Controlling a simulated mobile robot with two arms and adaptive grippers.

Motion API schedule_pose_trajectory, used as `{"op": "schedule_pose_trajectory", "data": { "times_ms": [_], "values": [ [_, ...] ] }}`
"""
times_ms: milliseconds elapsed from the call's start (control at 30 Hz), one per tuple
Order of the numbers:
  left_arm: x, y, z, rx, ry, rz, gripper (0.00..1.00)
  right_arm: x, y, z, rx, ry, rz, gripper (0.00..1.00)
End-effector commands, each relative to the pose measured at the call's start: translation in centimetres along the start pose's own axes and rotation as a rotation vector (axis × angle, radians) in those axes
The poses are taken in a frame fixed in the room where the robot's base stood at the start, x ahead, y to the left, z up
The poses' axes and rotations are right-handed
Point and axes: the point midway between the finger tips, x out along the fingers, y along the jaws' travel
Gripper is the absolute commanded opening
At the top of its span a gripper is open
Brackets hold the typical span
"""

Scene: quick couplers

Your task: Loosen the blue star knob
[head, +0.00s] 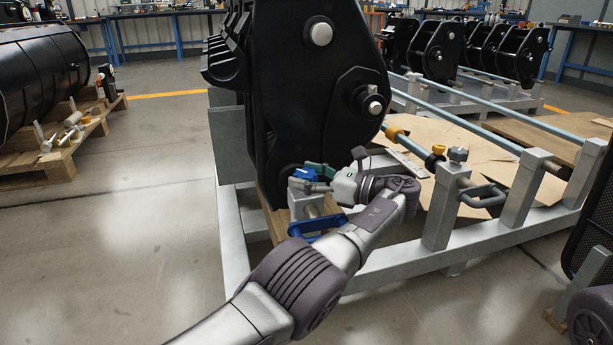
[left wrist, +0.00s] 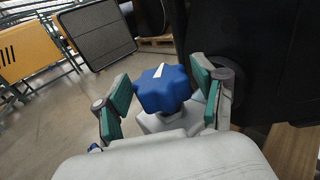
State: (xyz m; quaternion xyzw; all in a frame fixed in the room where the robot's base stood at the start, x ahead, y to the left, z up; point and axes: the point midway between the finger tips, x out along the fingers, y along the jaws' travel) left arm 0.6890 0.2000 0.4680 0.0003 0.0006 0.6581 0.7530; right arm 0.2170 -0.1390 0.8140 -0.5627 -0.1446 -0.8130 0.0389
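The blue star knob (head: 304,174) sits on a pale grey post beside the large black coupler (head: 308,90). In the left wrist view the knob (left wrist: 163,88) is near the middle, with a white mark on its top. My left gripper (left wrist: 160,72) is open, with one green-padded finger on each side of the knob. Gaps show between the pads and the knob, and the left one looks narrow. In the head view my left gripper (head: 314,178) reaches the knob from the right and partly hides it. My right gripper is not in view.
The grey steel frame (head: 436,208) carries the coupler and has upright posts and rails to the right. A blue part (head: 318,224) lies below the knob. A wooden pallet (head: 62,160) with a black cylinder stands at left. Open floor lies at front left.

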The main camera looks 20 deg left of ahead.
Motion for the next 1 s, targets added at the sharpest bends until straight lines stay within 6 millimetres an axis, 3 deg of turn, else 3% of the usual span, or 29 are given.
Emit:
{"op": "schedule_pose_trajectory", "data": {
  "times_ms": [333,467,800,1000],
  "values": [
    [-0.1,0.0,0.1,-0.001,0.000,-0.002,0.78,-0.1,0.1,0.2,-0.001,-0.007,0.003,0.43],
    [-0.1,-0.1,1.1,-0.004,0.000,-0.001,0.78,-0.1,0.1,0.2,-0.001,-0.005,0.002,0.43],
    [0.0,0.0,7.3,-0.005,-0.001,-0.001,0.78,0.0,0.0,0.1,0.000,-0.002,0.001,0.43],
    [0.0,0.0,9.6,-0.001,0.000,0.000,0.78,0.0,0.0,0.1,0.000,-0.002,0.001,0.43]
  ]
}}
